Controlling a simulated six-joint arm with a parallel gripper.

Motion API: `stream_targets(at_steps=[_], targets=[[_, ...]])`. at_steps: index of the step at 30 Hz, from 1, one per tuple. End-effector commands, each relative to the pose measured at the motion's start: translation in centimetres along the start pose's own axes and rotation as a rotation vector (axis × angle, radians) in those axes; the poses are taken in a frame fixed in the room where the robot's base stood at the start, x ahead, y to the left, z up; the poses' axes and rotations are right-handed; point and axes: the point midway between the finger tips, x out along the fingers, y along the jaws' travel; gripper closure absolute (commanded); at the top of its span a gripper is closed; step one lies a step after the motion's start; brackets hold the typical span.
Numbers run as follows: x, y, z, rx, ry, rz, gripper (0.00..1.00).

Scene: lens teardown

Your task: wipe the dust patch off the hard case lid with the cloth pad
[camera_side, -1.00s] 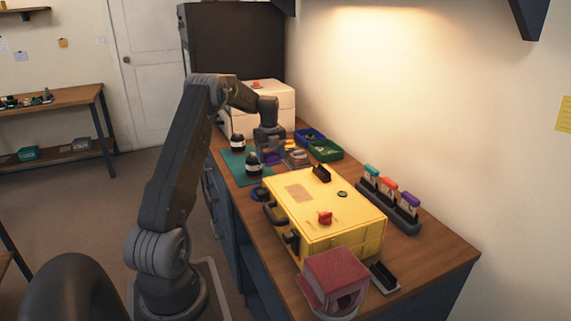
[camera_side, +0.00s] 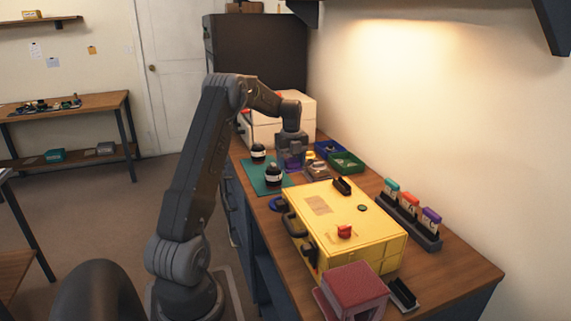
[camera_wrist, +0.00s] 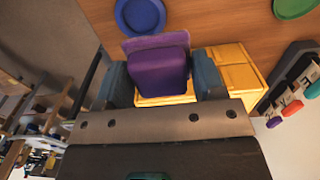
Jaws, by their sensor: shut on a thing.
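My gripper (camera_side: 292,158) is shut on the purple cloth pad (camera_wrist: 158,72), which sits between the two fingers in the wrist view. In the side view the pad (camera_side: 293,165) shows just under the fingers, beyond the far end of the yellow hard case (camera_side: 372,222). Whether the pad touches the bench is hard to tell. The case lies closed, with its lid up. The dust patch (camera_side: 319,205) is a tan, roughly square mark on the far left part of the lid. Part of the yellow case (camera_wrist: 240,72) shows behind the pad and fingers in the wrist view.
The lid also carries a red knob (camera_side: 344,231) and a black block (camera_side: 341,185). Dark lens parts stand on a green mat (camera_side: 262,180) left of my gripper. Blue and green trays (camera_side: 347,162) lie to its right. A rack (camera_side: 425,232) stands along the wall side.

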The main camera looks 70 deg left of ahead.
Motion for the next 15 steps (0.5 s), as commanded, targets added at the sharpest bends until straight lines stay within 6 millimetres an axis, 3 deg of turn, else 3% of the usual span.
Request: stream_targets(at_steps=[3, 9, 15], targets=[[-2.6, -0.8, -4.3, 0.007, -0.003, -0.003, 0.56], [-5.6, -0.8, -11.2, 0.006, -0.002, -0.002, 0.56], [-7.0, -0.2, -15.0, 0.002, -0.001, -0.001, 0.56]])
